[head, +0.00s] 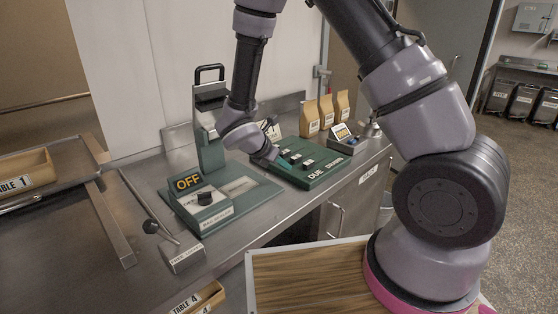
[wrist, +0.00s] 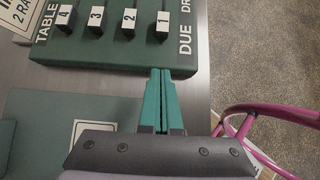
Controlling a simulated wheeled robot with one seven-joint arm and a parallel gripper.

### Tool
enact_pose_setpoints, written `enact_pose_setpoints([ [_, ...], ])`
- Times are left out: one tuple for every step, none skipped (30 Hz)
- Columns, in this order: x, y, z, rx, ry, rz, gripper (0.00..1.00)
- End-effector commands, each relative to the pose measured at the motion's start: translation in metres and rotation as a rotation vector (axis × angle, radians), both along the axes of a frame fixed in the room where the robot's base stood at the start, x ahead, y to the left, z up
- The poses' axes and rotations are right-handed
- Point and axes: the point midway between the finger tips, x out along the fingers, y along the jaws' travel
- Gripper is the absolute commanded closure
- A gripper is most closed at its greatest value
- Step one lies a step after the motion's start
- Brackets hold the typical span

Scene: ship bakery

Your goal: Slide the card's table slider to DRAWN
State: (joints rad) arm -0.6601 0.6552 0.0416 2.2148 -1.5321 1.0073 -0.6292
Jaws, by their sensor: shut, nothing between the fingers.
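The green slider board (head: 312,172) stands on the steel counter with DUE and DRAWN marked along its edge. In the wrist view the board (wrist: 110,57) carries numbered sliders: 4 (wrist: 65,17), 3 (wrist: 96,17), 2 (wrist: 129,20) and 1 (wrist: 162,25). They stand in a row about level with the word DUE; DRAWN is cut off at the top. My gripper (wrist: 160,72) is shut and empty, its teal fingertips by the board's near edge, below slider 1; contact cannot be told. The gripper (head: 272,153) also shows at the board's left side in the head view. A white sign (wrist: 20,15), perhaps the card, is partly cut off.
A green machine with an OFF display (head: 188,183) stands left of the board. Paper bags (head: 326,114) and a small yellow-lit display (head: 342,132) are behind it. The floor lies beyond the counter's edge.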

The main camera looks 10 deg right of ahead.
Motion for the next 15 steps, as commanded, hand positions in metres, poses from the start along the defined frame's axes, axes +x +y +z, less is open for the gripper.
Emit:
enact_pose_setpoints([
  [0.004, -0.008, -0.009, -0.002, 0.003, -0.003, 1.00],
  [0.007, -0.011, -0.013, -0.002, 0.003, -0.003, 1.00],
  [0.011, -0.016, -0.020, -0.002, 0.003, -0.002, 1.00],
  [0.013, -0.019, -0.024, -0.001, 0.003, -0.002, 1.00],
  [0.016, -0.023, -0.028, -0.001, 0.002, -0.002, 1.00],
  [0.019, -0.028, -0.031, -0.001, 0.001, -0.003, 1.00],
  [0.023, -0.032, -0.029, 0.001, -0.001, -0.003, 1.00],
  [0.026, -0.036, -0.029, 0.001, -0.002, -0.004, 1.00],
  [0.029, -0.040, -0.029, 0.002, -0.001, -0.004, 1.00],
  [0.031, -0.043, -0.029, 0.002, -0.001, -0.002, 1.00],
  [0.033, -0.045, -0.028, 0.002, -0.001, -0.002, 1.00],
  [0.036, -0.048, -0.028, 0.002, -0.002, -0.001, 1.00],
  [0.037, -0.050, -0.028, 0.002, -0.002, -0.001, 1.00],
  [0.038, -0.052, -0.028, 0.002, -0.002, -0.001, 1.00],
  [0.039, -0.053, -0.028, 0.002, -0.001, -0.001, 1.00],
])
